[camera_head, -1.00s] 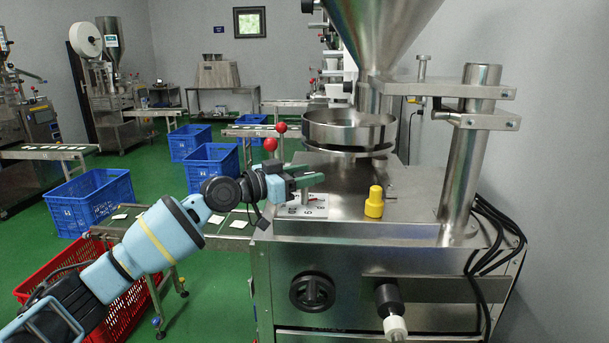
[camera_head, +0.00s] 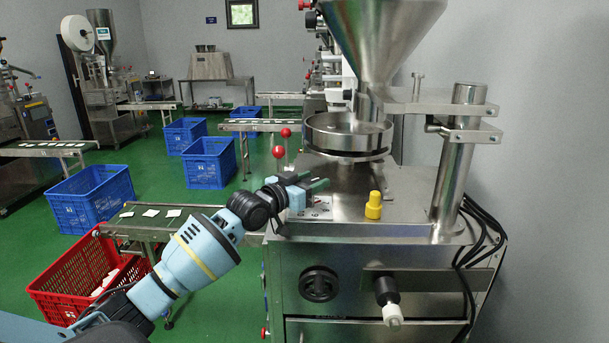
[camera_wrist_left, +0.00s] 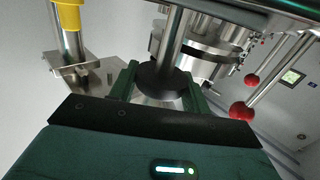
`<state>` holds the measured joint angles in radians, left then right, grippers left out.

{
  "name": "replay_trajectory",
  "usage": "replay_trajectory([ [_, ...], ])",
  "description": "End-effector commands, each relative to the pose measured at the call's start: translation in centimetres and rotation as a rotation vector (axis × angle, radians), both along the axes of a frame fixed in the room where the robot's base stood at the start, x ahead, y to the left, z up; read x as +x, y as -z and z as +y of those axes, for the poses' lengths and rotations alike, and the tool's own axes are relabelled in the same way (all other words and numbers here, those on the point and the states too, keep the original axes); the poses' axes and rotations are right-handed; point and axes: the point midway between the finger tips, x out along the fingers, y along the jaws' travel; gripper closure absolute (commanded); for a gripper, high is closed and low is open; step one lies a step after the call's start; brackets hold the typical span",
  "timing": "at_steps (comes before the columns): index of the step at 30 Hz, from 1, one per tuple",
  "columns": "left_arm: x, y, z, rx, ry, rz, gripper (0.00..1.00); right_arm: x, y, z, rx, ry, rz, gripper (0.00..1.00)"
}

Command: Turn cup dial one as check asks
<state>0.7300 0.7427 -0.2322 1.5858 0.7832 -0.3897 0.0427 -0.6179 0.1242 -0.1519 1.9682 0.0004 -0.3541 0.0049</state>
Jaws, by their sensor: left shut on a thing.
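My left gripper (camera_head: 312,184) is over the marked dial plate (camera_head: 318,211) on the steel top of the nearest machine. In the left wrist view, the green fingers (camera_wrist_left: 160,88) are on either side of a dark round knob (camera_wrist_left: 163,76), shut on it. The knob is at the place of cup dial one. A steel post rises behind it in that view. The fingers and wrist hide most of the dial in the head view, so its setting cannot be read. My right gripper is not in view.
A yellow knob (camera_head: 374,205) stands right of the dial. A round steel pan (camera_head: 348,133) under the hopper (camera_head: 383,40) is close behind the fingers. Red-balled levers (camera_head: 279,152) stand behind my left wrist. A handwheel (camera_head: 319,284) is on the front panel.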

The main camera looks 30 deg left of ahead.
Motion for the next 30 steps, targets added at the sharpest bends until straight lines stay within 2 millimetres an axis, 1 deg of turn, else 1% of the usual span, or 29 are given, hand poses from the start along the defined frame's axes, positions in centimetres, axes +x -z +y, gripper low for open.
replay_trajectory([
  [1,-0.1,-0.8,-0.1,-0.007,-0.019,-0.01,0.75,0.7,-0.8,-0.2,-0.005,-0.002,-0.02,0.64],
  [12,0.0,-0.2,-0.2,-0.01,-0.186,-0.004,0.75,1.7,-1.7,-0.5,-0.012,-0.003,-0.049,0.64],
  [20,0.0,0.0,-0.2,-0.012,-0.331,-0.003,0.75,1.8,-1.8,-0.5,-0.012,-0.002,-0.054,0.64],
  [30,0.1,0.1,-0.1,-0.008,-0.522,0.001,0.75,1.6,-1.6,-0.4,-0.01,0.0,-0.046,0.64],
])
